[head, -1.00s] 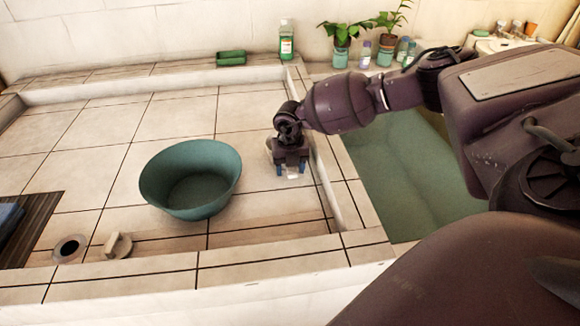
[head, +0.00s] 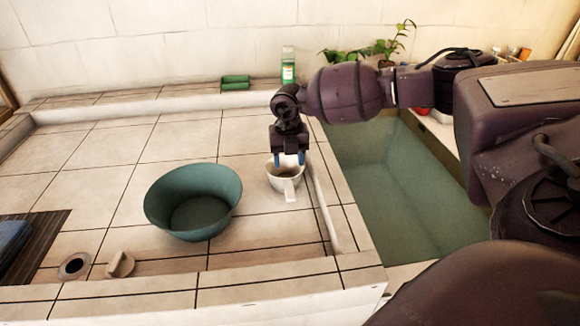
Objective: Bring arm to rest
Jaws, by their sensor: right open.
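My right gripper (head: 289,160) is open, with two blue-tipped fingers pointing down. It is above a white mug (head: 284,183), and the fingertips overlap the mug's far rim in the head view. I cannot tell whether they touch it. The mug stands upright on the tiled counter (head: 180,145) with its handle toward the front. My right arm reaches in from the right side of the picture. My left gripper is not in view.
A green basin (head: 194,203) stands left of the mug. A tiled trough (head: 383,185) lies to the right. A green bottle (head: 288,68), green soap dish (head: 236,81) and plants (head: 385,46) line the back. A stopper-like piece (head: 120,264) and drain hole (head: 75,265) are at front left.

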